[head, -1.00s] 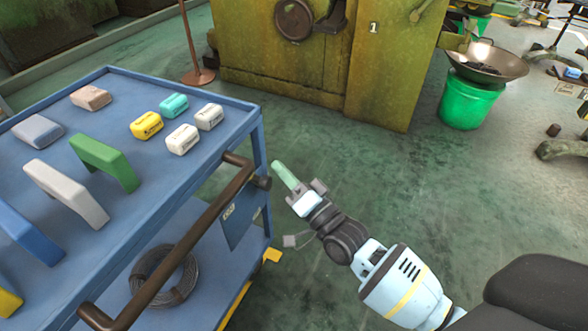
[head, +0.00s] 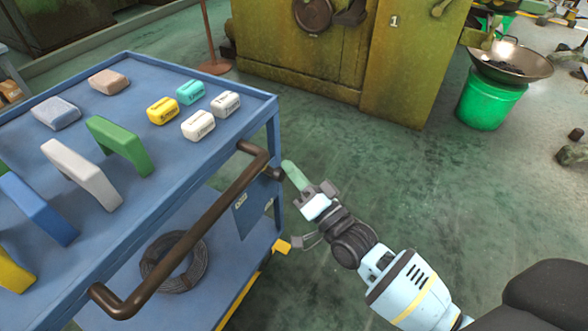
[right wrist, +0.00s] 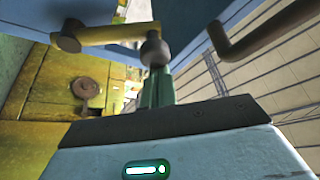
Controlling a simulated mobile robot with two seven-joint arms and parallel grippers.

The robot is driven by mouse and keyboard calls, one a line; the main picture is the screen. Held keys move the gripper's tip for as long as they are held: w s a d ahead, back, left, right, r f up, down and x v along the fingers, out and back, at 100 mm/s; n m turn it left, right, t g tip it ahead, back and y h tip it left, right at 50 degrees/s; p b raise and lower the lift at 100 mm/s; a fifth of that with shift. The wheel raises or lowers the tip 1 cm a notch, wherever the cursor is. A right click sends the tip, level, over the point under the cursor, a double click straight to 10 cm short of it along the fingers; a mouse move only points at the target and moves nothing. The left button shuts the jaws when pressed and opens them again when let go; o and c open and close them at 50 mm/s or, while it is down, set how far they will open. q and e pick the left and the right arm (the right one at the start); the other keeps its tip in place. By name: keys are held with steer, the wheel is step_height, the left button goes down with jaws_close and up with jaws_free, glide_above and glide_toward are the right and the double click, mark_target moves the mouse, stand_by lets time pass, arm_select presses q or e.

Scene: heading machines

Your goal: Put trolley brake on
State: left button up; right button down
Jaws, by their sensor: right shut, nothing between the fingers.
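The blue trolley (head: 262,106) stands at the left of the head view, with a brown push handle (head: 205,230) along its near side. In the right wrist view a yellow lever (right wrist: 112,34) with a dark round knob (right wrist: 154,50) shows beside the blue trolley. I cannot tell for sure that it is the brake. My right gripper (head: 290,170) is shut and empty, its green fingers (right wrist: 158,88) pointing at the knob. Fingertips and knob overlap in that view; whether they touch is unclear. My left gripper is out of view.
The trolley's top holds several small soap-like blocks (head: 198,125) and coloured brackets (head: 120,143). A cable coil (head: 174,262) lies on its lower shelf. A yellow-green machine (head: 410,70) stands behind, with a green bucket (head: 490,102) at the right. The floor (head: 370,155) between is clear.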

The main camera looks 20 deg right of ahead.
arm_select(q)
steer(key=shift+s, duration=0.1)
arm_select(e)
steer(key=shift+f, duration=0.1)
steer(key=shift+s+a+f+n+y+b, duration=0.25)
steer(key=shift+a+f+n+y+b, duration=0.15)
steer(key=shift+n, duration=0.3)
steer(key=shift+s+a+f+n+y+b, duration=0.15)
steer(key=shift+s+a+n+y+b, duration=0.1)
steer(key=shift+n+y, duration=0.35)
arm_select(q)
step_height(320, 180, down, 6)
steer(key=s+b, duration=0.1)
steer(key=b, duration=0.3)
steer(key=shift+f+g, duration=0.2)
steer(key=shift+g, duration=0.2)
arm_select(e)
steer(key=s+a+f+n+g+y, duration=0.2)
steer(key=f+n+y, duration=0.4)
steer(key=n, duration=0.8)
steer(key=shift+s+a+f+n+g+y, duration=0.35)
steer(key=shift+a+g+y, duration=0.25)
steer(key=shift+a+g, duration=0.15)
arm_select(q)
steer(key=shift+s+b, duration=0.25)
steer(key=shift+b, duration=0.05)
arm_select(e)
steer(key=shift+g, duration=0.25)
